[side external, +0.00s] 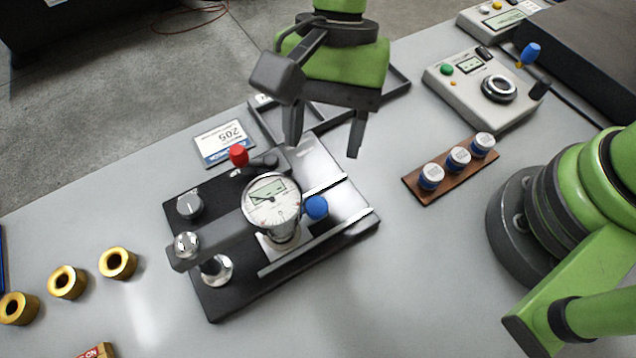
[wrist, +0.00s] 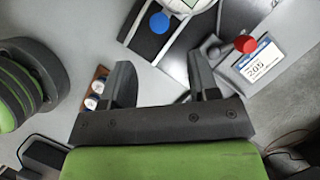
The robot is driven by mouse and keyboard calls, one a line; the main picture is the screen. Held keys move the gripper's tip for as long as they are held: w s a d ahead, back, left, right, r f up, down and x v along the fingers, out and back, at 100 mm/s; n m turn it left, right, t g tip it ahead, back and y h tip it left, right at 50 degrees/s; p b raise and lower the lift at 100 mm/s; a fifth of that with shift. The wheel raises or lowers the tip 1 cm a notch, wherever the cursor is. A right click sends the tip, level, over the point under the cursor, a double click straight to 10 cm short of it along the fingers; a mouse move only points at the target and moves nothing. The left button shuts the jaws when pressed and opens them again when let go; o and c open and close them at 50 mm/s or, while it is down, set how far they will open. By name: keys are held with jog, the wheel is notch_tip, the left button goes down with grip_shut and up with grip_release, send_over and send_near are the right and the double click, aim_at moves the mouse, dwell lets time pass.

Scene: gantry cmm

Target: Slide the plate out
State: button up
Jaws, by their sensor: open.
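A black gauge fixture (side external: 222,301) lies on the grey table and carries a round dial gauge (side external: 272,200). Two pale rails (side external: 318,243) run along its right part, with a dark surface between them. A blue knob (side external: 316,208) sits beside the dial, and it also shows in the wrist view (wrist: 160,22). A shiny metal surface (side external: 318,166) lies behind the rails. I cannot tell which part is the sliding plate; the gauge hides part of the area. My gripper (side external: 324,148) is open and empty above the fixture's back edge. Its fingers (wrist: 161,75) point toward the fixture.
A red knob (side external: 238,155) and a display card (side external: 225,142) are at the back left. A grey tray (side external: 398,82) lies behind my gripper. A wooden rack (side external: 411,184) with capped vials and a control box (side external: 448,97) stand right. Brass rings (side external: 118,263) lie left.

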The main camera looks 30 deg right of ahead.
aim_at(316, 204)
jog(key=x, duration=0.8)
jog(key=shift+s+f, duration=0.1)
jog(key=shift+f, duration=0.3)
